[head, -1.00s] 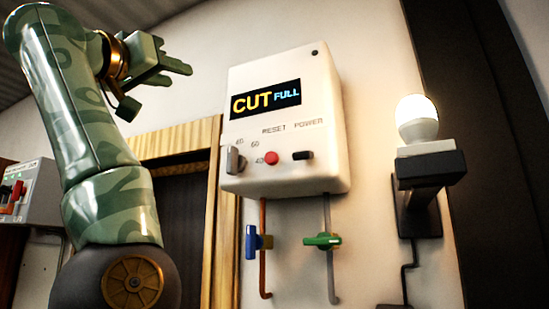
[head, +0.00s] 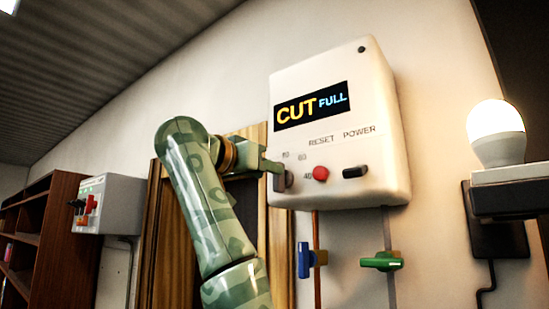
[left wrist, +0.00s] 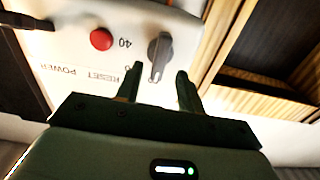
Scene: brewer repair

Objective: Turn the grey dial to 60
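The grey dial (head: 288,179) sits at the lower left of the white wall box, with 40 printed to its right and other numbers above it. In the left wrist view, turned about upside down, the dial (left wrist: 160,52) has a narrow grip with a white mark pointing towards my gripper, roughly up on the box. My left gripper (head: 270,170) is at the dial's left and front in the head view. In the left wrist view its fingers (left wrist: 160,82) are apart, with the dial just beyond and between their tips. I cannot tell whether they touch it. My right gripper is not in view.
A red reset button (head: 321,173) is close right of the dial, then a black power switch (head: 355,172). Blue (head: 304,260) and green (head: 382,262) valve handles are below. A lit bulb (head: 496,135) is at right.

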